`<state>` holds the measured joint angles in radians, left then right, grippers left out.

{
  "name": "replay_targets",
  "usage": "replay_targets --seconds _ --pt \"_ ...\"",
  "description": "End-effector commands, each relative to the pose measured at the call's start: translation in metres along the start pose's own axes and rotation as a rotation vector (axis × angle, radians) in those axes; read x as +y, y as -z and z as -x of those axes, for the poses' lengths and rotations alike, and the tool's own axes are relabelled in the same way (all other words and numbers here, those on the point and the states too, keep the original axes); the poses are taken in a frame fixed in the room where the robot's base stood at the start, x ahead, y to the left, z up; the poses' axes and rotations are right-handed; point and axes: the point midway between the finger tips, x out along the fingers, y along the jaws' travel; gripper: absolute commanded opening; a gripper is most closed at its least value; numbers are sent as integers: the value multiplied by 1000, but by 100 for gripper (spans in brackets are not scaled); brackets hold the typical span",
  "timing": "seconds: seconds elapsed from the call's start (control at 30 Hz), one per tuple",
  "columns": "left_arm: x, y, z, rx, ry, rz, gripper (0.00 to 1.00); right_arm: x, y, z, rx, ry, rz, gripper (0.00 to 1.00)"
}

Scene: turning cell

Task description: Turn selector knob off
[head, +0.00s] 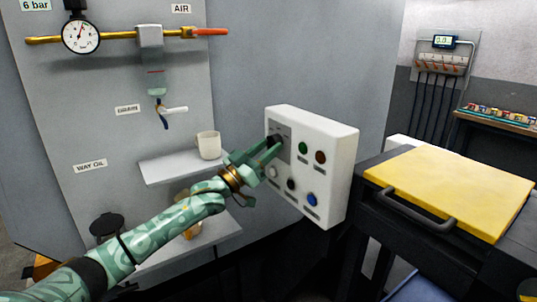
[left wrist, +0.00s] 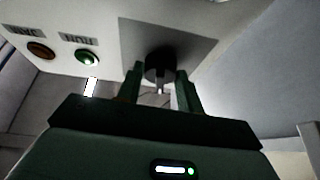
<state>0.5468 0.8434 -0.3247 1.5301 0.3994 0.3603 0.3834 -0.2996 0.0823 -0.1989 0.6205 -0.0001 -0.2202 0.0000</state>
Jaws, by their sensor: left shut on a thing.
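The white control box (head: 340,160) stands right of centre in the head view, with a grey plate behind the selector knob. The dark selector knob (left wrist: 160,65) sits on that grey plate (left wrist: 195,47) in the left wrist view. My left gripper (head: 272,143) reaches the box from the left; in the left wrist view its two fingers (left wrist: 159,85) stand either side of the knob and are shut on it. In the head view the fingers mostly hide the knob, and I cannot read its setting. My right gripper is not in view.
The box also carries a green button (head: 303,148), a red-brown button (head: 320,157), a black one (head: 291,184) and a blue one (head: 312,200). A white mug (head: 208,145) stands on a shelf (head: 165,168) to the left. A yellow lid (head: 455,190) lies right.

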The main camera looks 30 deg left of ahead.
Motion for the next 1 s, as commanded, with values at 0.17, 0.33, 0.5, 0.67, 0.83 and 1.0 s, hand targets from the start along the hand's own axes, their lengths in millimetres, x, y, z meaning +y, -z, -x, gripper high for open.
replay_targets --seconds 0.17,0.33,0.5,0.67,0.83,1.0 --pt "-2 -2 1 3 -44 -98 14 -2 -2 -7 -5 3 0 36" --pt "-2 -2 0 8 -72 -157 14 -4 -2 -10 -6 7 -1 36" --pt "-3 -1 0 10 -86 -187 14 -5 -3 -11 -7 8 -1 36" --pt "-3 -1 0 10 -90 -196 14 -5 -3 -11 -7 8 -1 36" --pt "-3 -1 0 10 -90 -196 14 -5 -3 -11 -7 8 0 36" --pt "-3 -1 0 11 -90 -195 50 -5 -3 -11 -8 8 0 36"
